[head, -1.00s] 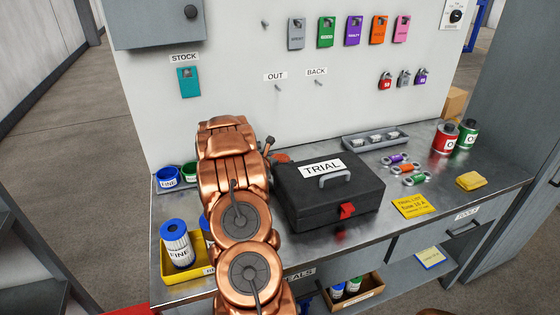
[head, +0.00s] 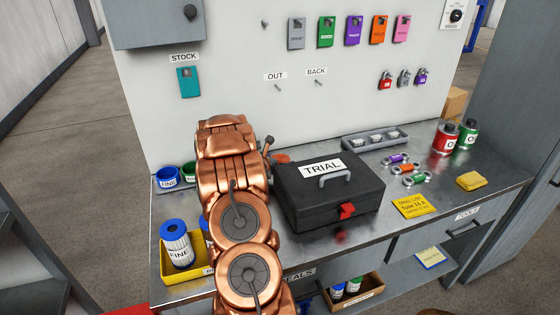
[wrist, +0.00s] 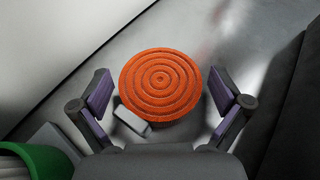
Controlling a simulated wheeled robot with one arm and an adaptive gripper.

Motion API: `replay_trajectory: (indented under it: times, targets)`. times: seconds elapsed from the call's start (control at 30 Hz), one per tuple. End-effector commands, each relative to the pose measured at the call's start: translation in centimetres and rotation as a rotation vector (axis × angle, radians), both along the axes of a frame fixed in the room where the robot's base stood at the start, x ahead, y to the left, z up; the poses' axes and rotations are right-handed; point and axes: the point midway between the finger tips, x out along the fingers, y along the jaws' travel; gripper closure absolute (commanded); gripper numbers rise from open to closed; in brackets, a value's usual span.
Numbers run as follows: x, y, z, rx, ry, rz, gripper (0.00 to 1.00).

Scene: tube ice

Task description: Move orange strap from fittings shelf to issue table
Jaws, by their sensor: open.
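The orange strap is a flat round coil with concentric rings (wrist: 160,86), lying on a grey metal surface in the wrist view. A small light-grey piece (wrist: 132,120) sticks out at its lower left. In the head view an orange edge (head: 282,158) shows on the metal bench, behind my arm and left of the black TRIAL box. My gripper (wrist: 161,93) is open, its two purple-padded fingers on either side of the coil with a gap at each side. In the head view my arm hides most of the gripper.
The black TRIAL box (head: 325,195) stands close to the right of my arm. Blue and green cups (head: 168,177) and a yellow tray (head: 183,270) with a FINE canister are at the left. A grey tray (head: 375,142) stands behind the box. Small shackles (head: 408,169) lie right.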

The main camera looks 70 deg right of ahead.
Motion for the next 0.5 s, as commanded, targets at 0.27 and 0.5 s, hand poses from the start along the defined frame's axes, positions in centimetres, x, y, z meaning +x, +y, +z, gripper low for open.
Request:
replay_trajectory:
  times: [0.27,0.5]
  targets:
    - [0.6,2.9,0.8,0.002,-0.003,0.002,0.00]
    - [1.0,5.0,1.9,-0.001,-0.002,0.001,0.00]
